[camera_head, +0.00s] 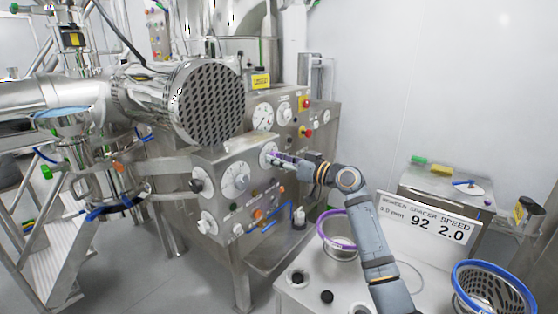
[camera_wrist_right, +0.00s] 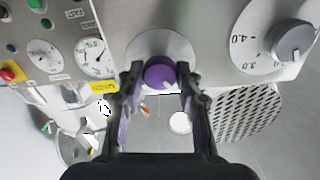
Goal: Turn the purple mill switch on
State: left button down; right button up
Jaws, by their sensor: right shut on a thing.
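The purple mill switch (camera_wrist_right: 159,72) is a round knob on a pale disc on the steel control panel. In the right wrist view it sits between the fingertips of my right gripper (camera_wrist_right: 159,82), which is shut on it. A pale pointer mark shows on the knob. In the head view my right gripper (camera_head: 278,158) reaches the upper right of the mill panel (camera_head: 222,165) and mostly hides the knob. The pale disc behind it (camera_head: 266,150) still shows. My left gripper is not in view.
A large dial (camera_head: 236,179), a black knob (camera_head: 196,186) and several coloured buttons sit close by on the panel. A perforated drum (camera_head: 208,103) stands above it. A bench (camera_head: 317,283) with a purple-rimmed sieve (camera_head: 339,247) and a speed sign (camera_head: 430,222) is at the front right.

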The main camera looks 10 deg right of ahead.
jog(key=shift+m+p, duration=3.3)
jog(key=shift+m, duration=4.7)
jog(key=o, duration=1.2)
jog(key=shift+c, duration=0.2)
jog(key=shift+d, duration=0.15)
